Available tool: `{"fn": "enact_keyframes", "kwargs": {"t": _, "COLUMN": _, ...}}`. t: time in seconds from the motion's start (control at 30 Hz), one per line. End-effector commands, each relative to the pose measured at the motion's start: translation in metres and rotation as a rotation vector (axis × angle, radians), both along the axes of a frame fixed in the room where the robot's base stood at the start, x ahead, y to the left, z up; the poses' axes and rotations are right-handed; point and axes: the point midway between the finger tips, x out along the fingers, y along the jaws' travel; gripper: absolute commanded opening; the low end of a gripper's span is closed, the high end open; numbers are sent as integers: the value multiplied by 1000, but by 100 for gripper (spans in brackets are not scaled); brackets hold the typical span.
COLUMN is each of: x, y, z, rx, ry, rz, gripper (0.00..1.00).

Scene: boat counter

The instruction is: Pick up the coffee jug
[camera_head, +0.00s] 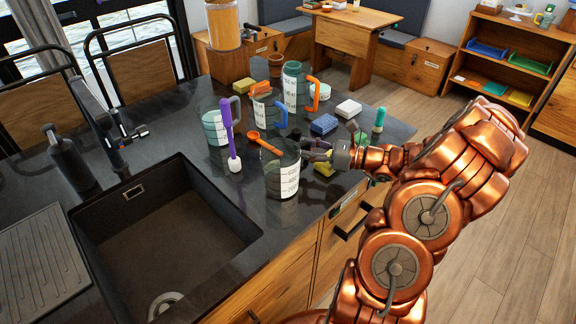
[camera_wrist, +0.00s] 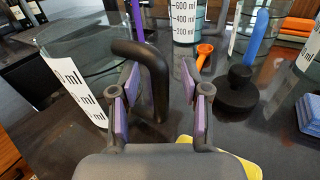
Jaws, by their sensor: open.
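Nothing in view is clearly marked as the coffee jug. The nearest jug to my gripper is a clear measuring jug (camera_head: 282,178) with white scale markings, upright near the counter's front edge beside the sink. In the wrist view this clear jug (camera_wrist: 85,50) is at the left, and its black handle (camera_wrist: 160,88) points towards me. My gripper (camera_head: 318,153) is at the jug's right side. In the wrist view my gripper (camera_wrist: 158,80) is open, with its purple pads on either side of the handle and visible gaps to it.
Behind stand a grey-handled jug (camera_head: 214,127), a blue-handled jug (camera_head: 262,108) and a green-rimmed jug (camera_head: 293,88). A purple brush (camera_head: 229,135) stands close left. A black plunger-like object (camera_wrist: 238,92) and a yellow sponge (camera_head: 325,168) lie near my gripper. The sink (camera_head: 165,225) is at left.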

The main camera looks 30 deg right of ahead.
Motion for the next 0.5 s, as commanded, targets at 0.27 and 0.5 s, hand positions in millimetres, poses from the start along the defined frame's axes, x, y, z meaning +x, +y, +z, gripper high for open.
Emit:
{"fn": "enact_keyframes", "kwargs": {"t": 0.27, "x": 0, "y": 0, "z": 0, "rx": 0, "ry": 0, "rz": 0, "gripper": 29}}
{"fn": "enact_keyframes", "kwargs": {"t": 0.5, "x": 0, "y": -1, "z": 0, "rx": 0, "ry": 0, "rz": 0, "gripper": 4}}
